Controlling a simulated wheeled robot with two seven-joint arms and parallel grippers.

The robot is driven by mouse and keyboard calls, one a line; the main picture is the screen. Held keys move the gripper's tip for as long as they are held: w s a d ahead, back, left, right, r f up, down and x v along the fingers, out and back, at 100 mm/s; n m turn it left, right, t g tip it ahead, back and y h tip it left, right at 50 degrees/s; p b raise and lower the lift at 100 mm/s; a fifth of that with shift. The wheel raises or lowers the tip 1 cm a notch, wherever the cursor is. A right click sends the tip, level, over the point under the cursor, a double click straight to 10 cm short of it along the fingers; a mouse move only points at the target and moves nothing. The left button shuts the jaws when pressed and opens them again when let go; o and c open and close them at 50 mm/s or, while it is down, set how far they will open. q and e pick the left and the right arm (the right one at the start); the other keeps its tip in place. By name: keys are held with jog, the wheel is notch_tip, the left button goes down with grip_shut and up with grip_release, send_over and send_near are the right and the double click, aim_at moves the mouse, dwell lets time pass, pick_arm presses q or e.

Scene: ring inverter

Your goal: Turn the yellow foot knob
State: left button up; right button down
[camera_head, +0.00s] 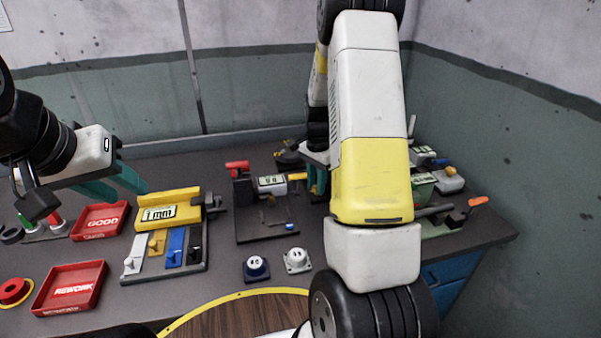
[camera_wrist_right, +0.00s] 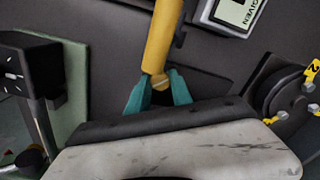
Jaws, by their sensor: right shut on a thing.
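The yellow foot knob (camera_wrist_right: 160,82) shows in the right wrist view as a small round yellow end with a slot line, at the lower end of a yellow bar (camera_wrist_right: 163,38). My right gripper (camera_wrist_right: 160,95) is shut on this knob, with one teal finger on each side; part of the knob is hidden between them. In the head view my right arm hides most of this spot; a teal finger (camera_head: 318,182) and a short yellow piece (camera_head: 297,177) show beside it. My left gripper (camera_head: 131,190) is open and empty above the table at the left.
A display box (camera_wrist_right: 236,14) is close to the yellow bar. A black round fixture (camera_wrist_right: 288,98) is at the right and a black post (camera_wrist_right: 28,62) at the left. Red GOOD (camera_head: 100,236) and REWORK (camera_head: 68,303) trays and a yellow 1 mm gauge rack (camera_head: 170,200) stand at the left.

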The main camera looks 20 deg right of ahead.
jog(key=shift+n, duration=1.4)
jog(key=c, duration=1.1)
grip_release()
jog(key=shift+c, duration=0.2)
